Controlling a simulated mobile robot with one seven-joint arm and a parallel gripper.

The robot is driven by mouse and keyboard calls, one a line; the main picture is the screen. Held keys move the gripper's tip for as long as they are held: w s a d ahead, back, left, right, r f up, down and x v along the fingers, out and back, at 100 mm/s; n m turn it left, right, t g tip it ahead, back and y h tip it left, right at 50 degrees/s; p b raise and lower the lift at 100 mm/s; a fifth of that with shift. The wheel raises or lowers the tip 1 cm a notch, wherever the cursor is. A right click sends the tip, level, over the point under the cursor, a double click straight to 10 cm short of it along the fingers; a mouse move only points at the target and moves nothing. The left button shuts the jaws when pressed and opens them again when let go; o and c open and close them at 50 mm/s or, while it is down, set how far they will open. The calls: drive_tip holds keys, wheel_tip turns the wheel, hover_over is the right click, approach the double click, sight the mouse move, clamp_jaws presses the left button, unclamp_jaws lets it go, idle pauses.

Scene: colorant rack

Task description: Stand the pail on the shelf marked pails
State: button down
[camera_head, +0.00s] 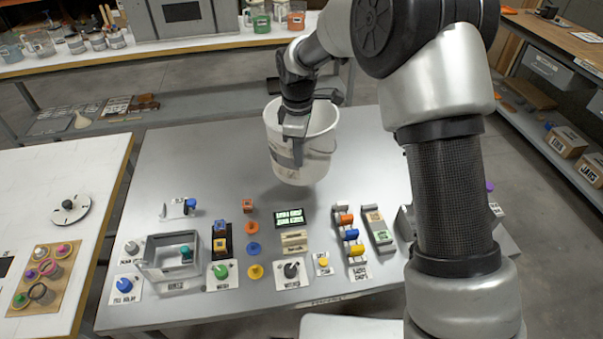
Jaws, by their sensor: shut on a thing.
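A white pail (318,158) with a wire handle is upright or slightly tilted at the middle of the grey table (210,150). My gripper (297,145) points down at the pail's near left rim and is shut on it. The fingers hide part of the rim and wall. I cannot tell for certain whether the pail's bottom is clear of the table. No shelf label reading pails is legible in this view.
Controls, a metal bin (170,257) and a lit display (289,217) line the table's front. A right-hand shelf unit (540,105) holds boxes, one marked jars (590,170). A back bench (110,55) carries cups and cans. My arm hides the table's right side.

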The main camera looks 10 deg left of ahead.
drive_tip(key=shift+d+f+b, duration=0.1)
drive_tip(key=shift+f+b, duration=0.15)
drive_tip(key=shift+b, duration=0.1)
wheel_tip(320, 180, down, 10)
drive_tip(key=shift+s+r, duration=0.15)
drive_tip(key=c, duration=1.9)
unclamp_jaws()
